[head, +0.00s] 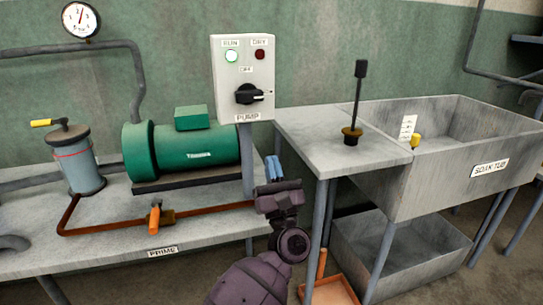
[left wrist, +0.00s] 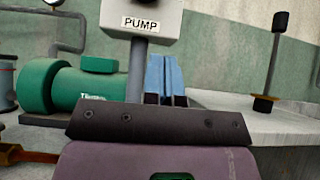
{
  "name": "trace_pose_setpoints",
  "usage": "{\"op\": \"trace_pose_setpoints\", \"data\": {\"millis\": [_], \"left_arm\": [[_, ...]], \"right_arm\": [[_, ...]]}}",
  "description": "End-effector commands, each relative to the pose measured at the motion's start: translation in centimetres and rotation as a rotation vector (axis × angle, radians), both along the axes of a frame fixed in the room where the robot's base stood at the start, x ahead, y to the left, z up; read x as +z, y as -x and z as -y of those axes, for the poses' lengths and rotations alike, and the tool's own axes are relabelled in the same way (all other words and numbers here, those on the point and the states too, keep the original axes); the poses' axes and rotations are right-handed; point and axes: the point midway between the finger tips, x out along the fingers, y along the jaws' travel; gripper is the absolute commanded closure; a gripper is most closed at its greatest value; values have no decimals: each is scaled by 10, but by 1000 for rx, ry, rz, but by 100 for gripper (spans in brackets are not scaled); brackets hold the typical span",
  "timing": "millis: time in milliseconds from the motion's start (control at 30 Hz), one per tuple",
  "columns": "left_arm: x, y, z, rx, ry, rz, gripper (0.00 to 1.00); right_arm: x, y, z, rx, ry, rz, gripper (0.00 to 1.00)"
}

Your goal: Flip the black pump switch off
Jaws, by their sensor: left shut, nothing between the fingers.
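The black pump switch (head: 249,94) is a rotary knob on the front of a pale control box (head: 226,78) labelled PUMP. Its pointer is turned toward the right of the picture. Above it, the RUN lamp (head: 231,56) glows white-green and the dark red DRY lamp (head: 260,55) looks unlit. My left gripper (head: 272,168) is shut and empty, below and slightly right of the box, apart from it. My right gripper is not in view.
A green pump motor (head: 185,150) stands left of the post on a bench with a pipe and an orange-handled valve (head: 154,217). A black lever (head: 357,95) rises from the grey counter (head: 310,135) at right, beside the soak tub (head: 450,170). Space before the box is clear.

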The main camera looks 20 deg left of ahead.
Motion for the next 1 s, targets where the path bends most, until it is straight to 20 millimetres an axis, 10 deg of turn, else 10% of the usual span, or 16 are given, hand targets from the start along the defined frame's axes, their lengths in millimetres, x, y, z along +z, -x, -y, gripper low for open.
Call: {"op": "trace_pose_setpoints", "data": {"millis": [467, 1000], "left_arm": [[61, -48, -33, 0, -1, 3, 100], [97, -46, -31, -1, -1, -1, 100]], "right_arm": [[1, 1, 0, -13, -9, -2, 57], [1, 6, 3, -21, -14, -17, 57]]}}
